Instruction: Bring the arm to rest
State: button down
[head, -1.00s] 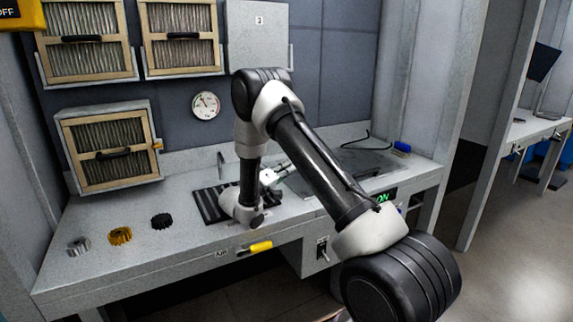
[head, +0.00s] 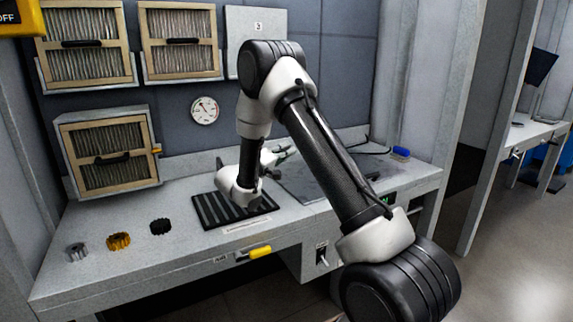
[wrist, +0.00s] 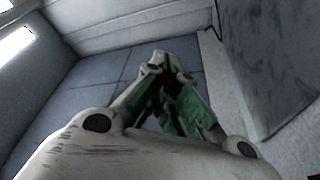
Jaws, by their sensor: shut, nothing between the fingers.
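My arm reaches from the lower right over the grey workbench (head: 190,245) and bends down at its far end. My gripper (head: 285,153) is partly hidden behind my arm in the head view, above the bench near the back wall. In the wrist view, the gripper (wrist: 165,62) has its green-padded fingers drawn together at the tips. Nothing shows between them.
Silver (head: 77,252), gold (head: 118,241) and black (head: 160,227) gears sit on the bench at left. A black ribbed mat (head: 212,208) lies below my wrist. Framed filters (head: 108,158) and a gauge (head: 204,110) are on the wall. A yellow handle (head: 260,252) is on the front edge.

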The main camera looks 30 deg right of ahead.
jog(key=s+d+f+n+g+y, duration=0.2)
jog(key=s+g, duration=0.1)
jog(key=s, duration=0.3)
jog(key=s+d+f+n+g+y, duration=0.1)
jog(key=s+g+y, duration=0.1)
jog(key=s+g, duration=0.3)
jog(key=s+d+f+n+g+y, duration=0.2)
jog(key=s+y, duration=0.1)
jog(key=s, duration=0.4)
jog(key=s+a+r+m+t+y, duration=0.1)
jog(key=s+a+r+t+y, duration=0.3)
jog(key=s, duration=0.7)
jog(key=s+a+r+m+t+y, duration=0.1)
jog(key=s+a+r+t+y, duration=0.3)
jog(key=s+a+r+y, duration=0.3)
jog(key=s+r+y, duration=0.1)
jog(key=s+r, duration=0.1)
jog(key=s, duration=0.3)
jog(key=shift+a+r+m, duration=0.2)
jog(key=shift+a+m, duration=0.05)
jog(key=shift+m, duration=0.05)
